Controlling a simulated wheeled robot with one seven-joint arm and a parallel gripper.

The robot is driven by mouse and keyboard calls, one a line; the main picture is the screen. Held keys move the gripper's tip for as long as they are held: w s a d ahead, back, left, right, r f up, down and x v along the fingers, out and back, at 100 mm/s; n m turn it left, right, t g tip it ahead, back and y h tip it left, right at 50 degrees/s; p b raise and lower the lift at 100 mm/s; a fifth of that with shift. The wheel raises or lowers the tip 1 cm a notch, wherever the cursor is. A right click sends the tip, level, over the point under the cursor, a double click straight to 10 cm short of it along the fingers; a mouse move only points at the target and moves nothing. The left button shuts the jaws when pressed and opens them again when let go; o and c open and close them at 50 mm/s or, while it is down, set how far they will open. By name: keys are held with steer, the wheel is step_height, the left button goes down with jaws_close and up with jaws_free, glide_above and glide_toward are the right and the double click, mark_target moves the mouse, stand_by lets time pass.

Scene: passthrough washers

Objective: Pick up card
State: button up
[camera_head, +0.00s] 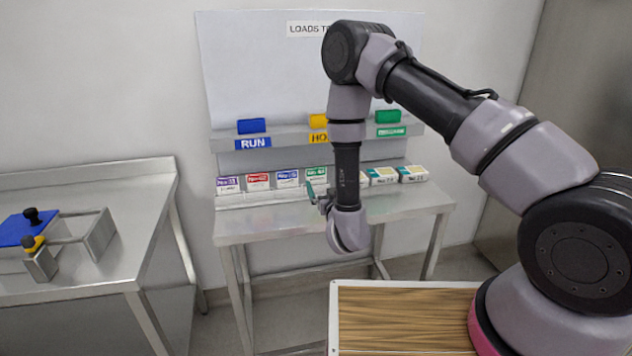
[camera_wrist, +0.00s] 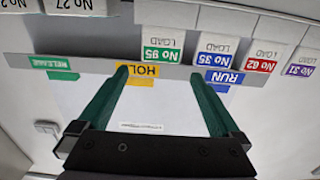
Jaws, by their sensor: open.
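Several white load cards stand in a row on the steel table. In the wrist view, which is upside down, they are the purple No 31 card (camera_wrist: 299,70), red No 62 card (camera_wrist: 261,66), blue No 35 card (camera_wrist: 214,60), green No 95 card (camera_wrist: 162,55) and No 27 card (camera_wrist: 74,6); another is cut off at the corner. My gripper (camera_wrist: 160,74) is open and empty, its green fingers pointing toward the row. The No 95 card shows just beyond the gap between the fingertips. In the head view my gripper (camera_head: 315,190) is in front of the row, near the green card (camera_head: 316,173).
A board behind the table (camera_head: 285,227) has a ledge with blue (camera_head: 252,126), yellow (camera_head: 318,121) and green (camera_head: 388,116) blocks, labelled RUN, HOLD and RELEASE. A steel counter (camera_head: 95,285) with a blue plate stands left. A wood-topped surface (camera_head: 400,320) is in front.

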mark_target(316, 168)
steer(key=x, duration=0.4)
steer(key=shift+w+a, duration=0.1)
steer(key=shift+w, duration=0.25)
steer(key=shift+r+x, duration=0.2)
steer(key=shift+x, duration=1.15)
steer(key=shift+r+x, duration=0.2)
steer(key=shift+x, duration=1.15)
steer(key=shift+a, duration=0.1)
steer(key=c, duration=1)
steer(key=shift+c, duration=0.2)
steer(key=shift+r, duration=0.1)
